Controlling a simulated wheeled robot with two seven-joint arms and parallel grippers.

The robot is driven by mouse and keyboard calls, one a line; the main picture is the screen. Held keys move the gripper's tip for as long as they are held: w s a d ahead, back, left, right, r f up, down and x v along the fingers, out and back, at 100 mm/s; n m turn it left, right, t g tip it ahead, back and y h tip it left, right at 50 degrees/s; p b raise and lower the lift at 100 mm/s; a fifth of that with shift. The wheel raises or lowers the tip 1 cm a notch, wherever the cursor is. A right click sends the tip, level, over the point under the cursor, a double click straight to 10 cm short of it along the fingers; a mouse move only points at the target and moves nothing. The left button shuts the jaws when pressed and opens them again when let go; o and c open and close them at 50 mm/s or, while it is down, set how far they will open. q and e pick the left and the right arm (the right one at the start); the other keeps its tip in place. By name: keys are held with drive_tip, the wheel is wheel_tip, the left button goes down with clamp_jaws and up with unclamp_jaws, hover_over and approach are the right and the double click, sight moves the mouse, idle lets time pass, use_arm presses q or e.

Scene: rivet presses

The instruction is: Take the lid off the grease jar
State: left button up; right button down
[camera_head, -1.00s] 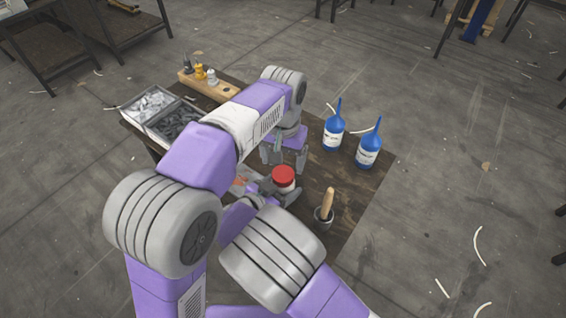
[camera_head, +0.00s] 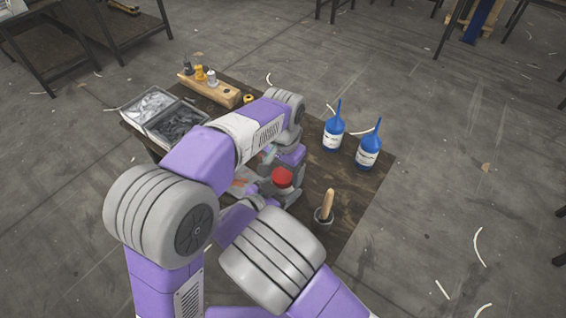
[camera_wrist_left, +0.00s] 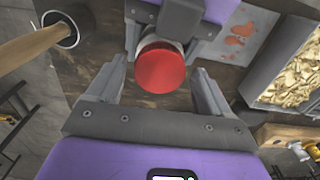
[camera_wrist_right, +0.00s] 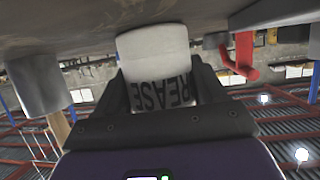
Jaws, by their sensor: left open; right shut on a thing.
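The grease jar (camera_wrist_right: 155,58) is a white cylinder with dark lettering, seen from the side in the right wrist view. Its red lid (camera_wrist_left: 161,68) faces the left wrist camera, and it also shows in the head view (camera_head: 282,176). My right gripper (camera_wrist_right: 158,78) is shut on the jar's body. My left gripper (camera_wrist_left: 158,66) is open, with one finger on each side of the lid and visible gaps to it. In the head view my left arm partly hides the left gripper, and the jar body is mostly hidden.
Two blue bottles (camera_head: 333,132) (camera_head: 368,151) stand at the right of the dark table (camera_head: 350,210). A wooden-handled tool stands in a dark cup (camera_head: 322,221) near the jar. A two-part box of metal pieces (camera_head: 178,122) and a wooden block with small bottles (camera_head: 215,91) are at the back left.

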use_arm(q)
drive_tip(key=shift+f, duration=0.1)
drive_tip(key=c, duration=1.1)
drive_tip(key=n, duration=0.6)
drive_tip(key=shift+n, duration=0.4)
drive_tip(key=o, duration=1.2)
